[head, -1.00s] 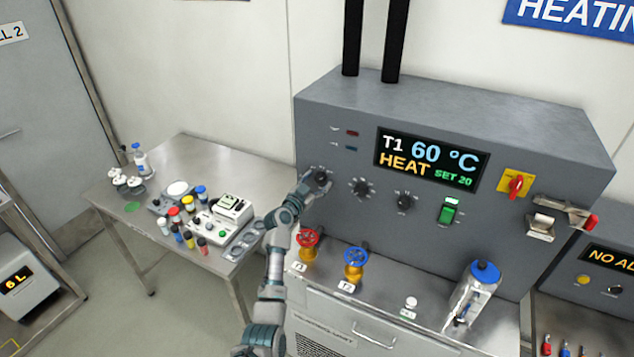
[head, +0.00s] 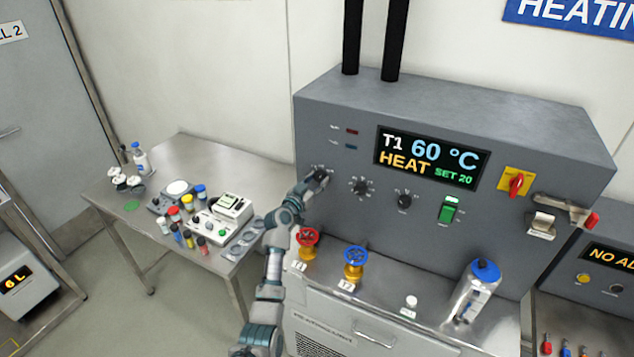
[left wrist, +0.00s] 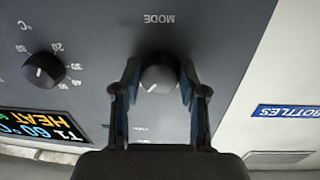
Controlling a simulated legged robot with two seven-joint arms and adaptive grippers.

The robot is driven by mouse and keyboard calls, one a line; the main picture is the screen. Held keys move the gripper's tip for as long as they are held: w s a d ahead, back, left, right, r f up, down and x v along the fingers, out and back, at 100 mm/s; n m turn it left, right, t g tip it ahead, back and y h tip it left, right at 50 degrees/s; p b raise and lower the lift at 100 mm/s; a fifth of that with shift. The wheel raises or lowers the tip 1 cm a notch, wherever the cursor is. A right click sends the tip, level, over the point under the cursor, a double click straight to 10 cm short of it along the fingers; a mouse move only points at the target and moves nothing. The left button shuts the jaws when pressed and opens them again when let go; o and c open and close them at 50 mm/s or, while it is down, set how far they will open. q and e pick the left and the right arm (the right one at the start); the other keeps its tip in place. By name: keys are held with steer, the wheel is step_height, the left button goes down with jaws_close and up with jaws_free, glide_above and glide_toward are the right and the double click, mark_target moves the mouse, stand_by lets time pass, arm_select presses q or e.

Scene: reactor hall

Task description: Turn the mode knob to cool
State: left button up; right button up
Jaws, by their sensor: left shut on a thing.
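The mode knob (left wrist: 158,74) is a round dark knob with a white pointer line, below the label MODE, which appears upside down in the left wrist view. My left gripper (left wrist: 158,88) is shut on it, one finger on each side. In the head view my left gripper (head: 314,182) covers most of the knob at the left of the grey panel (head: 450,110). The display (head: 430,160) reads T1 60 °C, HEAT, SET 20. My right gripper is not in view.
Two more dark knobs (head: 360,186) (head: 404,201) sit to the right, then a green switch (head: 447,212) and a red rotary switch (head: 516,184). A red valve (head: 308,238) and a blue valve (head: 355,256) stand below. A cluttered table (head: 185,150) is at the left.

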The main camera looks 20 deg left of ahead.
arm_select(q)
steer(key=n, duration=0.3)
steer(key=shift+n, duration=0.4)
steer(key=n+p, duration=0.1)
steer(key=n, duration=0.3)
steer(key=shift+d+n+y, duration=0.15)
steer(key=shift+n+y, duration=0.25)
steer(key=n+p, duration=0.1)
steer(key=n, duration=0.2)
steer(key=n+p, duration=0.1)
steer(key=n, duration=0.2)
steer(key=shift+r+n+t+y+p, duration=0.1)
steer(key=shift+n+t+y+p, duration=0.2)
steer(key=shift+p, duration=0.1)
steer(key=shift+d+n+p, duration=0.1)
steer(key=shift+n+p, duration=0.6)
steer(key=shift+n, duration=0.9)
steer(key=o, duration=1.1)
steer(key=shift+f, duration=0.2)
steer(key=shift+o, duration=0.2)
steer(key=shift+s+a, duration=0.1)
steer(key=shift+a, duration=0.1)
